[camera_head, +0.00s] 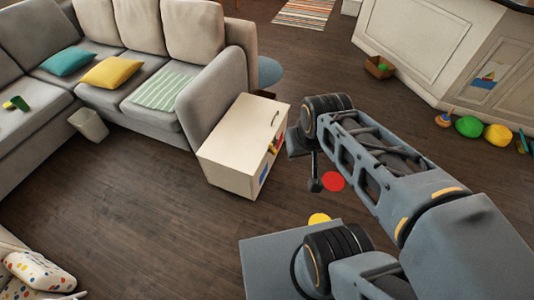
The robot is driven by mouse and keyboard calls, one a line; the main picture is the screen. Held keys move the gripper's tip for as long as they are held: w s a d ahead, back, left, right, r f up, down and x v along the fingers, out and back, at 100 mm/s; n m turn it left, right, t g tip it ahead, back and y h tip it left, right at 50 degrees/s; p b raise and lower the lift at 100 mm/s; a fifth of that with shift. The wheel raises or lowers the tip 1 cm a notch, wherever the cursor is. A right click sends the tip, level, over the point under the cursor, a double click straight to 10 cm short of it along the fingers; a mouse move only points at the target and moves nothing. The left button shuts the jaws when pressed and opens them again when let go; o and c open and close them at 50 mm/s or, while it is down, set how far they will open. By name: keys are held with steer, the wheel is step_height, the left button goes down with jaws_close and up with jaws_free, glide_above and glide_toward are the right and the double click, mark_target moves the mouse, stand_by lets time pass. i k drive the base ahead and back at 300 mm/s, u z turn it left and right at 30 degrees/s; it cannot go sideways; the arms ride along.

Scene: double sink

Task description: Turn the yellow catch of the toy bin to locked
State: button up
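The toy bin (225,150) is a cream box on the wooden floor beside the sofa's right arm. A dark curved handle (276,118) shows near its right edge. The yellow catch (271,149) is a small patch on the bin's right-hand side, next to a bit of red; it is too small to tell which way it is turned. My gripper (306,166) hangs below my wrist, just right of the bin and apart from the catch in the picture. One dark finger shows; my wrist hides the rest, so its opening is unclear.
A grey sofa (215,90) stands behind and left of the bin. A red disc (333,181) and a yellow disc (319,219) lie on the floor near my arm. Toys, including a green ball (468,126), line the white cabinet at right.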

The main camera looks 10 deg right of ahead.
mark_target(274, 152)
steer(key=u, duration=0.3)
steer(key=i, duration=1)
steer(key=z, duration=0.7)
